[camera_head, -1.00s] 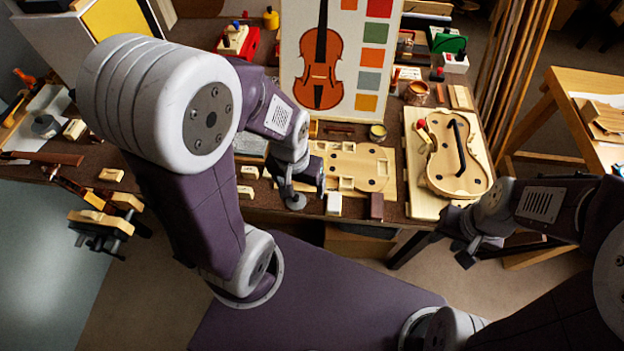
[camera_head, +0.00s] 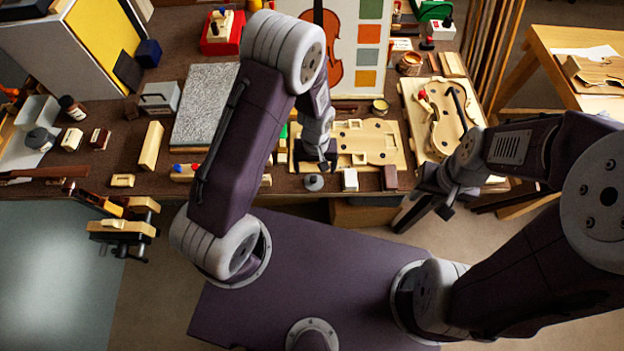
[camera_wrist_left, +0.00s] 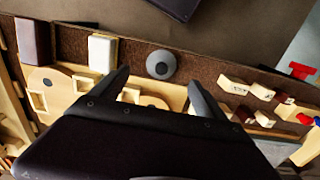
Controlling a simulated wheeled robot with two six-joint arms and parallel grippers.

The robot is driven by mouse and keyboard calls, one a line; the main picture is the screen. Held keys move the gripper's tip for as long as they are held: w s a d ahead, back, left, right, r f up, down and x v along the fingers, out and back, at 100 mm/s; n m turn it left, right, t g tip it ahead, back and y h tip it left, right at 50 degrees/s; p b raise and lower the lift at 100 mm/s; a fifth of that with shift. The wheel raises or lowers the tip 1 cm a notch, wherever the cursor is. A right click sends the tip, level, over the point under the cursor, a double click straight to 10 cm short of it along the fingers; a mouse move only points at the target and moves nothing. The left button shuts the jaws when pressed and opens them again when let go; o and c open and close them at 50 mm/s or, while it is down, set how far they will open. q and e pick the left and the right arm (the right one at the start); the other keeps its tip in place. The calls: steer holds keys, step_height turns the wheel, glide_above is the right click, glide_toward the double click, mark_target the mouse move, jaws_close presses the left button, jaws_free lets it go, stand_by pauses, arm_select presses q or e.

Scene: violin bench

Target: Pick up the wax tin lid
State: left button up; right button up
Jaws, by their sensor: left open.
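A round grey disc with a dark centre, which looks like the wax tin lid, lies near the bench's front edge in the head view (camera_head: 314,183). In the left wrist view the lid (camera_wrist_left: 161,64) shows just beyond and between the fingertips. My left gripper (camera_wrist_left: 158,80) is open and empty, its fingers spread. In the head view my left gripper (camera_head: 325,163) is just behind and above the lid. An open tin with yellowish content (camera_head: 380,106) stands farther back. My right gripper (camera_head: 445,205) is at the bench's front right; its jaws are unclear.
A white-topped block (camera_head: 350,180) and a dark brown block (camera_head: 389,178) stand right of the lid. A pale wooden template (camera_head: 372,135) lies behind them. A violin body on a board (camera_head: 447,118) is at right. Small blocks lie left of the lid.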

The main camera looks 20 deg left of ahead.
mark_target(314, 178)
arm_select(q)
steer(key=f, duration=0.3)
steer(key=shift+a+f, duration=0.15)
steer(key=shift+a, duration=0.2)
step_height(314, 178, down, 4)
steer(key=shift+d+f+p, duration=0.1)
steer(key=shift+d+p, duration=0.05)
steer(key=shift+p, duration=0.15)
steer(key=shift+w+f, duration=0.15)
steer(key=shift+f, duration=0.1)
steer(key=c, duration=1.4)
